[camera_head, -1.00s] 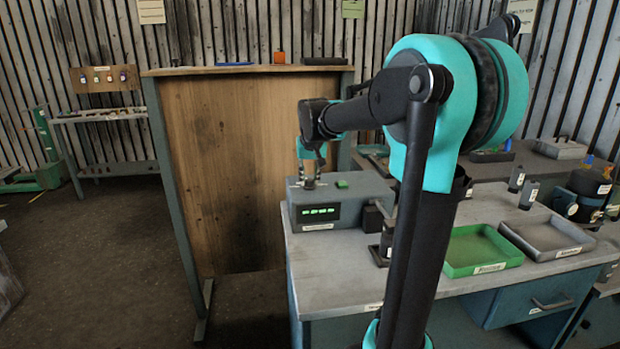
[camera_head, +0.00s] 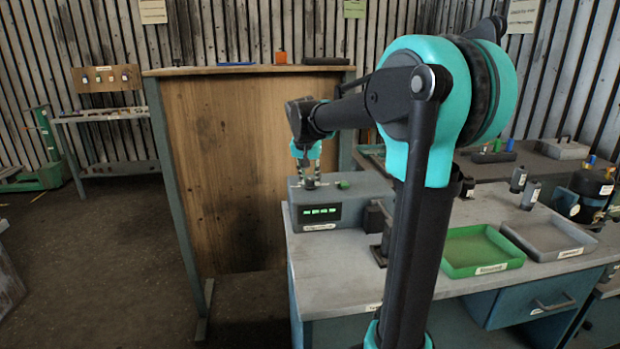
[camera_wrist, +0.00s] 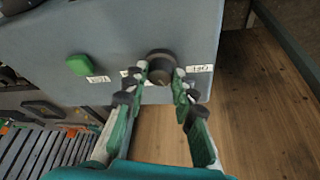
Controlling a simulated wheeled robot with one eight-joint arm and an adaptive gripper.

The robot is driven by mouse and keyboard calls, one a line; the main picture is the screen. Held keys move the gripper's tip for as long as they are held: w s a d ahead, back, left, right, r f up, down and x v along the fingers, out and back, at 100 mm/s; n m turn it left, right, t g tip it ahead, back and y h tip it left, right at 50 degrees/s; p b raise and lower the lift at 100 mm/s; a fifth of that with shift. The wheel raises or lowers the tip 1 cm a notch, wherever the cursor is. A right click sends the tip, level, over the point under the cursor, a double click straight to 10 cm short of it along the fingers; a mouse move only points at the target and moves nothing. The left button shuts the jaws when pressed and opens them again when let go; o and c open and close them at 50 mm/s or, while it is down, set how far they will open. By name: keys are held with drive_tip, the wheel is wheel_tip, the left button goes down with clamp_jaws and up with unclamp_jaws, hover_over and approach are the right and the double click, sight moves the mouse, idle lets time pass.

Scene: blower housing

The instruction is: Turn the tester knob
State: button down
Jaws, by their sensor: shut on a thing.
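The tester (camera_head: 352,199) is a grey box at the left end of the workbench, with a lit green display (camera_head: 319,213) on its front. A green button (camera_head: 343,184) sits on its top and also shows in the wrist view (camera_wrist: 79,64). The round dark knob (camera_wrist: 160,64) is on the tester's top face, beside white labels. My gripper (camera_wrist: 161,85) is over the tester's top, its two fingers on either side of the knob and shut on it.
A green tray (camera_head: 483,270) and a grey tray (camera_head: 548,256) lie on the workbench (camera_head: 345,285) to the right. Small dark bottles (camera_head: 530,195) stand behind them. A tall wooden panel (camera_head: 235,170) stands left of and behind the tester.

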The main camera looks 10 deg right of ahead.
drive_tip(key=c, duration=1.3)
unclamp_jaws()
drive_tip(key=shift+o, duration=0.2)
drive_tip(key=v, duration=1.2)
drive_tip(key=shift+s, duration=0.1)
